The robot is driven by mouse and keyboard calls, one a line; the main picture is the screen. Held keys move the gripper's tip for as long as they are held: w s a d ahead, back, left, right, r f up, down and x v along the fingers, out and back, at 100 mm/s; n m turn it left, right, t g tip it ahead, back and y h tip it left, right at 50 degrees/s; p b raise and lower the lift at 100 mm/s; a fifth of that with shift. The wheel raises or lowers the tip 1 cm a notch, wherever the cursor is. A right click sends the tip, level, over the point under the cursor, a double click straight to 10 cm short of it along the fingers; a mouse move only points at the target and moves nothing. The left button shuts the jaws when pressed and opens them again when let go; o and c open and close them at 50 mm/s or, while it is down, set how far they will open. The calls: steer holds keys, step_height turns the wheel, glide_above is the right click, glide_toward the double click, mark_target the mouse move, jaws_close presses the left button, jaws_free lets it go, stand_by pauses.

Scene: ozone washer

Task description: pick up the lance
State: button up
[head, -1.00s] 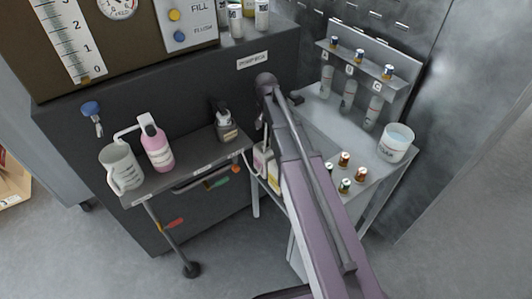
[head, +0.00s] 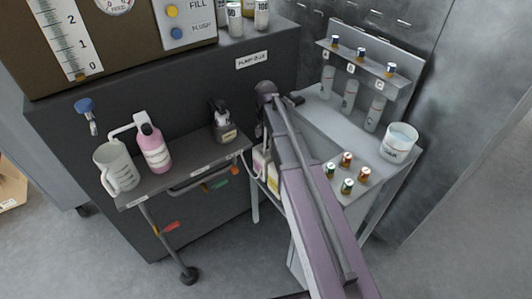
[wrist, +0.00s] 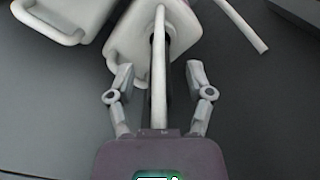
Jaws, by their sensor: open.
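In the wrist view, my gripper (wrist: 160,76) is open, with one finger on each side of a pale upright rod, which looks like the lance (wrist: 158,50). The rod runs between the fingers, and I cannot tell whether either finger touches it. A dark strip shows beside the rod. Behind it is a white jug (wrist: 124,42) with a handle. In the head view, the jugs (head: 261,160) stand low beside the dark cabinet, partly behind my arm. My gripper is not clearly seen there.
A grey shelf (head: 188,178) left of the jugs holds a beaker (head: 118,168), a pink bottle (head: 153,149) and a dark bottle (head: 223,122). A white tube runs down near the jugs. On the right, a bench holds small vials (head: 346,186) and a white tub (head: 398,143).

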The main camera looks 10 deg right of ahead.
jaws_close()
steer(key=shift+r, duration=0.2)
stand_by(0.3)
step_height(320, 180, up, 18)
steer(key=p, duration=1.8)
steer(key=shift+f, duration=0.2)
